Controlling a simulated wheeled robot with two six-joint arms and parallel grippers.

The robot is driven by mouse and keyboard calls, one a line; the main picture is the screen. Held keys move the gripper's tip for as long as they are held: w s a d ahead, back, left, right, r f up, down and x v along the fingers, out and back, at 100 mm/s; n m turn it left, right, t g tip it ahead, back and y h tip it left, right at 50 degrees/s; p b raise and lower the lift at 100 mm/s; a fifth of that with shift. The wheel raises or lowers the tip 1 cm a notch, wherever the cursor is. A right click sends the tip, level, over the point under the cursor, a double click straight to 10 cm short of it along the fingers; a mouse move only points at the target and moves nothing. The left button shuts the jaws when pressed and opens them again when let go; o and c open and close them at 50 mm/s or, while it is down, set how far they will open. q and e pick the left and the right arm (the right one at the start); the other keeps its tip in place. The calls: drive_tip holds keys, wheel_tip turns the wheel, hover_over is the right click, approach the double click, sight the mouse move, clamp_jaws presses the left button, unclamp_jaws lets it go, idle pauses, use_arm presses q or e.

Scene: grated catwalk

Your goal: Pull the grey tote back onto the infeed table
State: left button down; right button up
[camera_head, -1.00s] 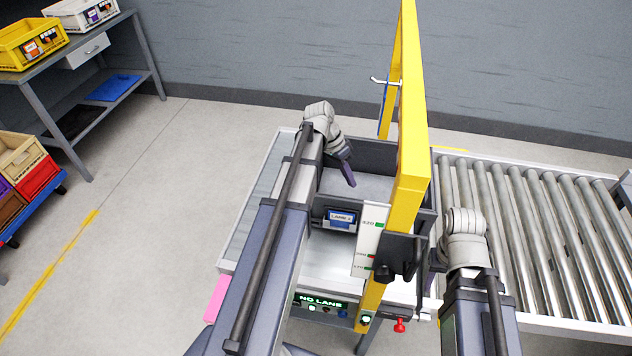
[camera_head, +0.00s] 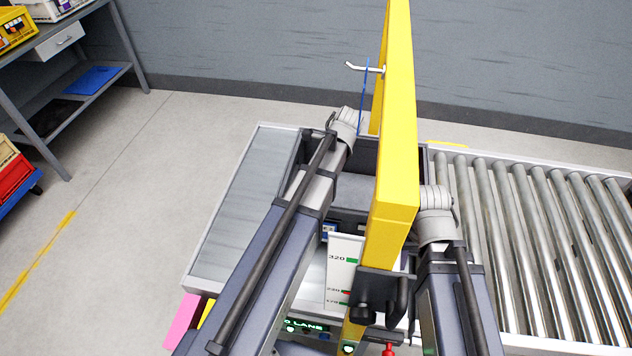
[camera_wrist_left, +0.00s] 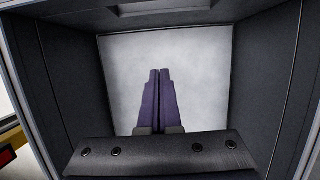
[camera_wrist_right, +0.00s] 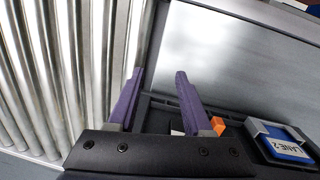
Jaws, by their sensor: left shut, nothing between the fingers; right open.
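The grey tote (camera_head: 362,158) straddles the area under the yellow gate, partly hidden by my left arm and the gate; its walls fill the left wrist view (camera_wrist_left: 267,80). The infeed table (camera_head: 232,205) shows bare metal left of the tote. My left gripper (camera_wrist_left: 159,73) is shut and empty, over the tote's pale floor between its walls. My right gripper (camera_wrist_right: 159,72) is open at the tote's roller side, by a dark wall; I cannot tell whether that wall lies between its fingers. A blue LANE 2 label (camera_wrist_right: 287,147) is to its right.
The yellow gate (camera_head: 396,130) stands between my arms, with a white height scale (camera_head: 343,265) and a black clamp in front. The roller conveyor (camera_head: 530,230) lies to the right. A pink block (camera_head: 183,320) is by the table's near left corner.

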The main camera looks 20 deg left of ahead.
use_arm(q)
drive_tip(key=b+x, duration=0.7)
drive_tip(key=x, duration=0.1)
drive_tip(key=shift+f, duration=0.2)
use_arm(e)
wheel_tip(320, 180, down, 8)
use_arm(q)
drive_tip(key=a, duration=0.3)
drive_tip(key=shift+s+r+p, duration=0.25)
drive_tip(key=shift+s+p, duration=0.05)
drive_tip(key=shift+s, duration=0.05)
use_arm(e)
drive_tip(key=shift+r, duration=0.25)
use_arm(q)
drive_tip(key=shift+s+a, duration=0.1)
drive_tip(key=shift+a, duration=0.35)
drive_tip(key=s+a, duration=0.1)
drive_tip(key=a, duration=0.5)
drive_tip(key=s+a, duration=0.1)
drive_tip(key=a, duration=0.6)
drive_tip(key=s+a, duration=0.2)
drive_tip(key=a, duration=0.4)
drive_tip(key=shift+s+a, duration=0.1)
drive_tip(key=shift+a, duration=0.3)
